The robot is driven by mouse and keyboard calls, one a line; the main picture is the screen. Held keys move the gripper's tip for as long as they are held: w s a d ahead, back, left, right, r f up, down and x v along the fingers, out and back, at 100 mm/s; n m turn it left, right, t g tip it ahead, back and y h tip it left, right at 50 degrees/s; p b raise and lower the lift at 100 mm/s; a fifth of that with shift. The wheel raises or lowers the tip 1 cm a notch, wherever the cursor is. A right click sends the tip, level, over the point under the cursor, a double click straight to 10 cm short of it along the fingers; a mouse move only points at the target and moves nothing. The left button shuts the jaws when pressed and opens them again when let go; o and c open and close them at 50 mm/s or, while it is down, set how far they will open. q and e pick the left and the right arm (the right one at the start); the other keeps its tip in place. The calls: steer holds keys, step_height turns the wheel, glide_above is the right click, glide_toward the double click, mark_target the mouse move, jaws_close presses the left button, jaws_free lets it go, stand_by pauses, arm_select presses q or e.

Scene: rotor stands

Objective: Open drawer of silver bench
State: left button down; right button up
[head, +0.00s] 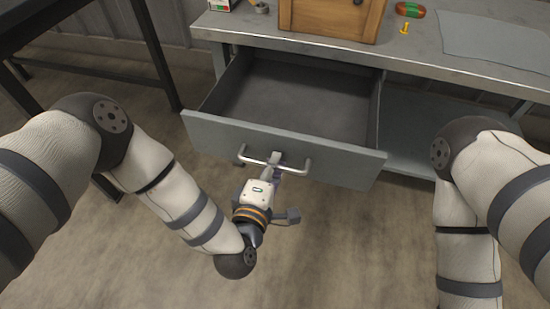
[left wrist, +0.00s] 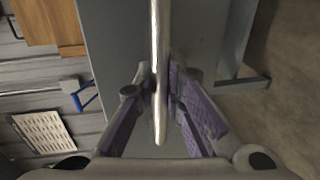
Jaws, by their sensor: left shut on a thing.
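The silver bench (head: 440,52) stands across the top of the head view. Its grey drawer (head: 290,98) is pulled well out, and the inside looks empty. A metal bar handle (head: 293,165) runs along the drawer front (head: 340,160). My left gripper (head: 275,165) is at the middle of the handle, shut on it. In the left wrist view the handle bar (left wrist: 157,60) passes between the purple-padded fingers (left wrist: 158,105). My right arm shows at the right of the head view, but its gripper is out of frame.
On the bench top are a wooden box (head: 330,18), a red and green object (head: 410,9), a yellow piece (head: 405,28) and a grey mat (head: 495,40). A dark-framed table (head: 60,20) stands at left. The floor before the drawer is clear apart from my arms.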

stand_by(0.3)
arm_select(q)
steer(key=c, duration=1.7)
jaws_free()
steer(key=shift+o, duration=0.2)
steer(key=v, duration=1.2)
steer(key=shift+s, duration=0.1)
